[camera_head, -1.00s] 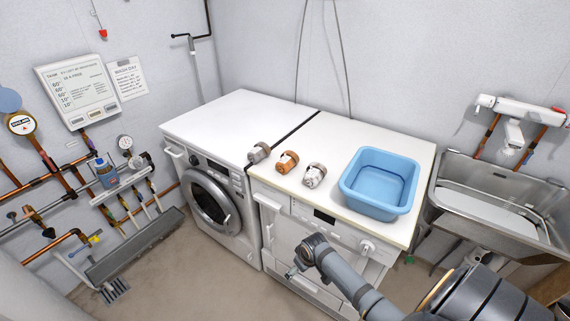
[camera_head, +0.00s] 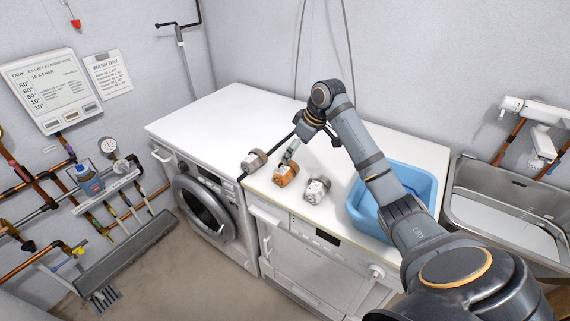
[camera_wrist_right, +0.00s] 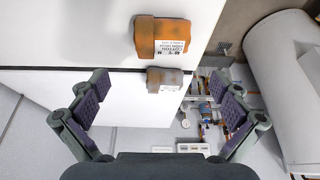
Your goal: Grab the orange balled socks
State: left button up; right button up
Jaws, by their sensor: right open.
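The orange balled socks (camera_head: 286,175) lie on the white worktop, in the middle of a row of three sock balls. They have a pale label and also show at the top middle of the right wrist view (camera_wrist_right: 150,37). My right gripper (camera_head: 290,150) is just behind and above them, with a finger close to them in the head view; whether it touches cannot be told. In the wrist view the right gripper (camera_wrist_right: 160,85) is open, with the orange socks beyond its fingertips and nothing held. My left gripper is not in view.
A grey-brown sock ball (camera_head: 254,160) lies to the left and shows in the wrist view (camera_wrist_right: 168,78). A white-grey sock ball (camera_head: 316,190) lies to the right. A blue basin (camera_head: 428,180) is partly hidden behind my right arm. The worktop at the left (camera_head: 215,115) is clear.

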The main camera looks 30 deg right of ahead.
aim_at(285, 167)
jog(key=x, duration=0.4)
jog(key=shift+w+a+f+p, duration=0.1)
jog(key=shift+w+f+p, duration=0.15)
jog(key=shift+p, duration=0.1)
jog(key=shift+w+f, duration=0.1)
jog(key=shift+f, duration=0.25)
jog(key=p+x, duration=0.1)
jog(key=x, duration=0.3)
jog(key=shift+a+f, duration=0.25)
jog(key=shift+f, duration=0.15)
jog(key=c, duration=0.3)
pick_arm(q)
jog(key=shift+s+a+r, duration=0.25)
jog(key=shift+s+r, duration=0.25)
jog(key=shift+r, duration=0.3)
pick_arm(e)
jog(key=c, duration=0.7)
